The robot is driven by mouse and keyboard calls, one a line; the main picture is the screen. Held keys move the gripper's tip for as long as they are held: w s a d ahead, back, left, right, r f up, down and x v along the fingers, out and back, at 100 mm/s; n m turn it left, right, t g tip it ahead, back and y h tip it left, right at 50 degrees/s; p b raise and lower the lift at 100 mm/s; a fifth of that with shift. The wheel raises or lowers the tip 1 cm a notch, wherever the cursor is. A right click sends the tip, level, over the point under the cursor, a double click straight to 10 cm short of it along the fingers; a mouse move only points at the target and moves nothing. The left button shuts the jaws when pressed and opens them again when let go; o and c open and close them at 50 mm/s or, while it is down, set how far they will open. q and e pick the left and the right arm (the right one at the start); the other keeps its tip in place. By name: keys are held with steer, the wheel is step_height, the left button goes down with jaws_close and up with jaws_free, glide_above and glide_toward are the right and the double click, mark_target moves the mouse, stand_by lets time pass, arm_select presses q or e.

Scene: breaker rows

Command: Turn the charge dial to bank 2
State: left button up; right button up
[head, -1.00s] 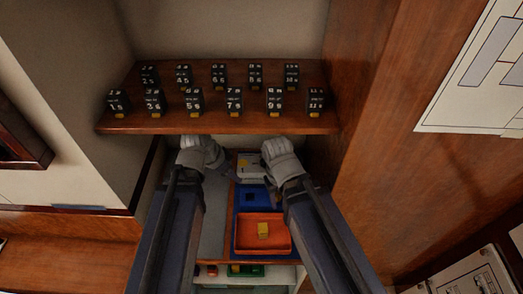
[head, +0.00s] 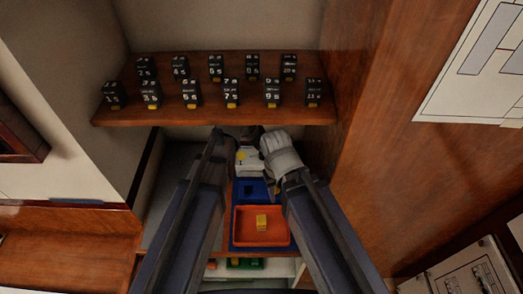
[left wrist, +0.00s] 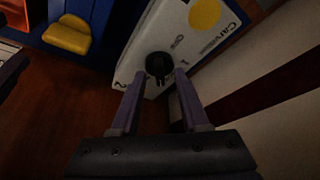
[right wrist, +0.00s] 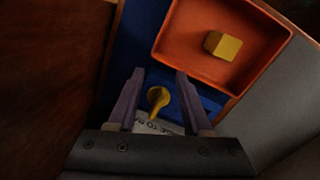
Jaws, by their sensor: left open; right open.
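The charge dial (left wrist: 159,67) is a small black knob on a white panel (left wrist: 197,42) in the left wrist view. A printed 2 shows near the panel's edge, left of the knob; which way the dial points is too dark to tell. My left gripper (left wrist: 160,76) is open, its fingertips on either side of the dial. Whether they touch it I cannot tell. In the head view the white unit with a yellow dot (head: 247,158) is partly behind my arms. My right gripper (right wrist: 160,75) is open, with a yellow knob-like part (right wrist: 158,98) showing between its fingers.
An orange tray (head: 240,240) with a yellow block (head: 262,222) lies on a blue base (head: 249,190) between my arms. A wooden shelf (head: 215,116) above holds several black numbered breakers. A wooden wall (head: 375,130) stands close on the right.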

arm_select(q)
steer(key=shift+f, duration=0.2)
steer(key=shift+c, duration=0.2)
jaws_close()
stand_by(0.4)
